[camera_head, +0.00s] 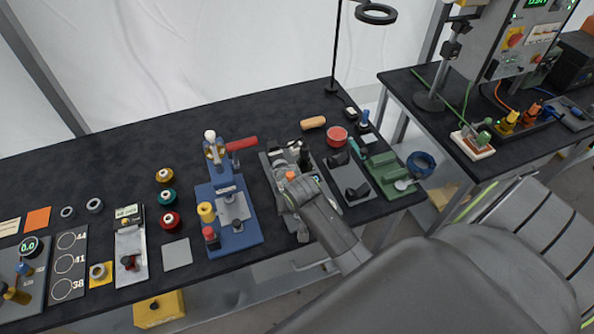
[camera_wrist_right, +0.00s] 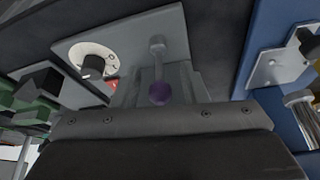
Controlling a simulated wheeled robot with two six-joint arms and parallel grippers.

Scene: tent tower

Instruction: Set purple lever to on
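The purple lever shows in the right wrist view as a purple ball knob (camera_wrist_right: 160,93) on a grey stem, in front of a grey panel (camera_wrist_right: 195,60). My right gripper (camera_head: 287,186) reaches over the grey device in the middle of the bench in the head view and hides the lever there. In the right wrist view grey finger-like shapes lie on both sides of the knob, close to it. I cannot tell whether they touch it or how far apart they are. My left gripper is not in view.
A white dial with a black knob (camera_wrist_right: 93,66) sits beside the lever. A blue press (camera_head: 228,205) with a red handle stands left of my right gripper. A green device (camera_head: 382,178) and a red round part (camera_head: 337,136) lie to its right. The bench's back left is clear.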

